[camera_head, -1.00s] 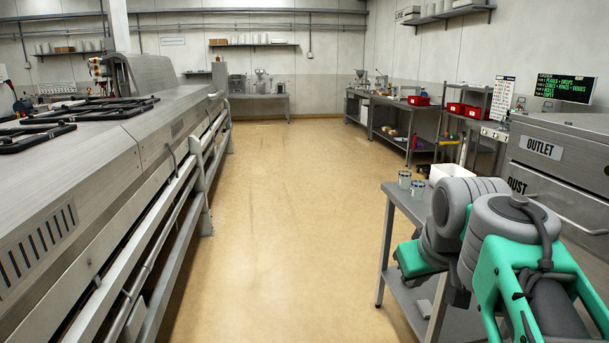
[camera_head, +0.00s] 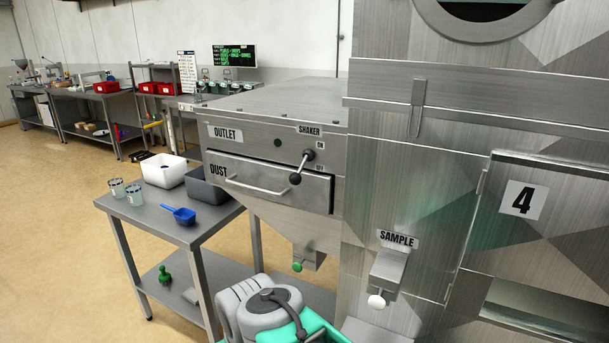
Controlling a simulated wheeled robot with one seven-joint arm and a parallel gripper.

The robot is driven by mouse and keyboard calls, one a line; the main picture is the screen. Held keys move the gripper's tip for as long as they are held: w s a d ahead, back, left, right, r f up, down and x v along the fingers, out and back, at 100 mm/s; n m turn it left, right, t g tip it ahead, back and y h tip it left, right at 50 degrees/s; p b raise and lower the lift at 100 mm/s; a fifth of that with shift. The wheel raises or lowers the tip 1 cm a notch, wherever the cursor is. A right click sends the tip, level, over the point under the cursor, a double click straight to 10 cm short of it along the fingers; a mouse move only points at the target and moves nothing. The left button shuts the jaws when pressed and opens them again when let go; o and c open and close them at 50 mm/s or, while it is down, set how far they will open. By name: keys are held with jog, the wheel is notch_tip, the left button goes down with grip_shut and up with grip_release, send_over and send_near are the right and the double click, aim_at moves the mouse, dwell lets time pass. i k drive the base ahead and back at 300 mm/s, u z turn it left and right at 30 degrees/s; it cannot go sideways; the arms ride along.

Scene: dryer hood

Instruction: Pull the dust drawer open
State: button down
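The dust drawer (camera_head: 290,185) is a flat steel front labelled DUST, set below the OUTLET sign in the side of the steel hood. It looks shut, flush in its housing. Its bar handle (camera_head: 258,188) runs across the front. A black-knobbed shaker lever (camera_head: 301,168) hangs over the drawer's right part. My arm shows at the bottom, in front of and below the drawer, apart from it. My gripper is not visible in the view.
A steel side table (camera_head: 160,222) stands left of the drawer, holding a white bin (camera_head: 163,170), a dark grey bin (camera_head: 206,188), a blue scoop (camera_head: 180,215) and two cups (camera_head: 126,190). A sample spout (camera_head: 388,270) juts out at right. The floor (camera_head: 50,230) at left is clear.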

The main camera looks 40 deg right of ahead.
aim_at(268, 179)
jog(key=z, duration=0.6)
jog(key=k, duration=0.55)
jog(key=u, duration=0.9)
jog(key=i, duration=0.9)
jog(key=u, duration=0.9)
